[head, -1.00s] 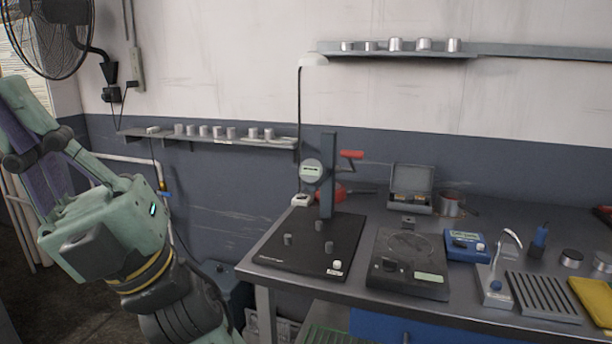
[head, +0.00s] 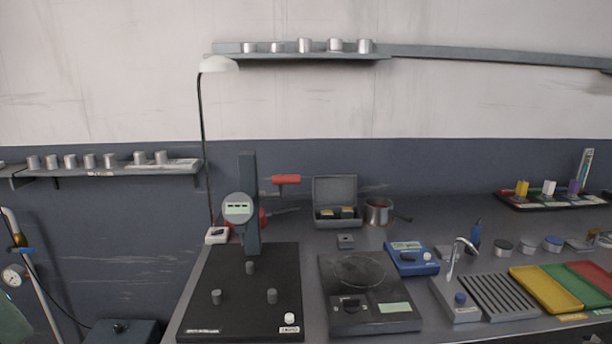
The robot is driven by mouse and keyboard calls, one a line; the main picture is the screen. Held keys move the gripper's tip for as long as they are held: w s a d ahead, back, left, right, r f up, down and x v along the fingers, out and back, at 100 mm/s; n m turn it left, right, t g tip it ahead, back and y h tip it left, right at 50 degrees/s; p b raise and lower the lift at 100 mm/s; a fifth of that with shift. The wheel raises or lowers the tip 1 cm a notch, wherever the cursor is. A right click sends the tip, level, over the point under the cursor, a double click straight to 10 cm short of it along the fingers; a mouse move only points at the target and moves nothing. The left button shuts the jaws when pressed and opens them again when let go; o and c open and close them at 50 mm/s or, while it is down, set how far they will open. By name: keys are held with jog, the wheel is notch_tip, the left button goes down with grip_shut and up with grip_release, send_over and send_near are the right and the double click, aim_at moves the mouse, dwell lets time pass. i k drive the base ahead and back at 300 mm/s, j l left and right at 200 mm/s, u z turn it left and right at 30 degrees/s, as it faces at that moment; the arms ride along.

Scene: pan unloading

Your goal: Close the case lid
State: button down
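The grey case (head: 337,222) stands at the back of the bench, right of the dial gauge stand. Its lid (head: 335,189) is up, roughly upright against the wall side. Small tan and dark items show inside the case. My gripper is not in the head view; only a sliver of my green arm shows at the lower left edge.
A pan (head: 379,211) stands just right of the case, its handle pointing right. A gauge stand (head: 249,205) with a red handle is at left. A small grey block (head: 345,241) and a black scale (head: 368,297) lie in front of the case.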

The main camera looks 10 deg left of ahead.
aim_at(327, 190)
jog(key=i+j, duration=0.2)
jog(key=j, duration=0.25)
jog(key=i+j, duration=0.15)
jog(key=j, duration=0.3)
jog(key=i+j, duration=0.2)
jog(key=j, duration=0.25)
jog(key=i+j, duration=0.15)
jog(key=j, duration=0.3)
jog(key=i+j, duration=0.2)
jog(key=j, duration=0.25)
jog(key=i+j, duration=0.15)
jog(key=j, duration=0.3)
jog(key=i+j, duration=0.2)
jog(key=j, duration=0.25)
jog(key=i+j, duration=0.15)
jog(key=j, duration=0.3)
jog(key=i+j+z, duration=0.15)
jog(key=j+z, duration=0.65)
jog(key=l+z, duration=0.1)
jog(key=z, duration=0.8)
jog(key=l+z, duration=0.1)
jog(key=z, duration=0.35)
jog(key=j+z, duration=0.15)
jog(key=z, duration=0.15)
jog(key=i+j+z, duration=0.1)
jog(key=z, duration=0.2)
jog(key=i+j+z, duration=0.1)
jog(key=i+j, duration=0.2)
jog(key=i, duration=0.05)
